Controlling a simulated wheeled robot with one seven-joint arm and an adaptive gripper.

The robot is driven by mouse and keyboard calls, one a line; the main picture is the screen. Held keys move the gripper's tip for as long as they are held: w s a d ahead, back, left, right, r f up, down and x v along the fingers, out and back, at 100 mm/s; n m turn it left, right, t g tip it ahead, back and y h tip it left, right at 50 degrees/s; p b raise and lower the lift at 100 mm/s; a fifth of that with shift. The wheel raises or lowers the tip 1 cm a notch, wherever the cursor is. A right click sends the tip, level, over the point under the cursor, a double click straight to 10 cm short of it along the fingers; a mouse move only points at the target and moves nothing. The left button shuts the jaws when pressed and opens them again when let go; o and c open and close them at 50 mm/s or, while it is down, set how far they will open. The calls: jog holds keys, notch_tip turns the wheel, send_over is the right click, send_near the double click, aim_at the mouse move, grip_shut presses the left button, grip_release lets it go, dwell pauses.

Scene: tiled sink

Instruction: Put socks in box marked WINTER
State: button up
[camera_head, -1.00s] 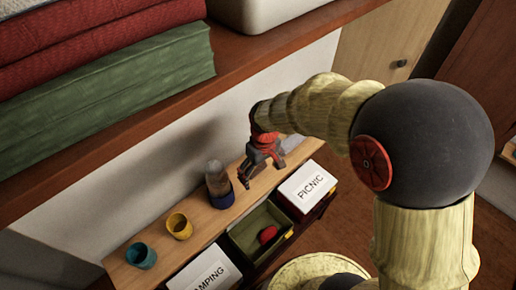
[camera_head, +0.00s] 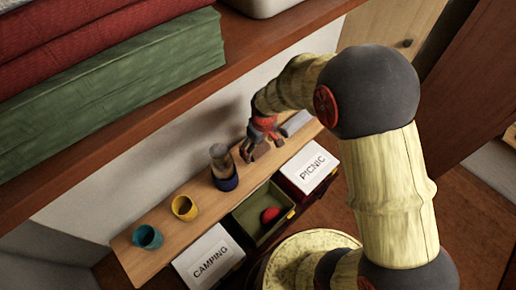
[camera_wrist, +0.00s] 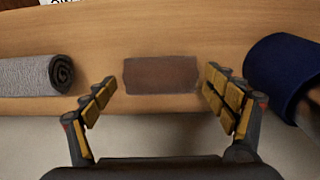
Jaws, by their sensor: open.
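My gripper (camera_head: 262,150) is open over the wooden shelf, between the bottle and a grey roll. In the wrist view a brown, fabric-like block (camera_wrist: 160,75) lies on the shelf between my spread fingers, with gaps on both sides. A grey knitted roll (camera_wrist: 35,76) lies to its left; it shows in the head view (camera_head: 295,123) beyond my gripper. Either could be rolled socks. An open green box (camera_head: 251,232) below the shelf holds a red soft-looking thing (camera_head: 270,215). No WINTER label is readable in these frames.
A bottle in a dark blue holder (camera_head: 225,178) stands close to my gripper. Yellow (camera_head: 184,208) and teal (camera_head: 148,237) cups stand farther left. White-lidded boxes marked PICNIC (camera_head: 309,168) and CAMPING (camera_head: 209,257) flank the green box. A higher shelf (camera_head: 120,130) overhangs with folded textiles.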

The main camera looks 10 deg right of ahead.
jog(key=shift+s+f, duration=0.1)
jog(key=shift+f, duration=0.1)
jog(key=shift+c, duration=1)
jog(key=c, duration=1.1)
jog(key=shift+r, duration=0.1)
jog(key=shift+c, duration=0.3)
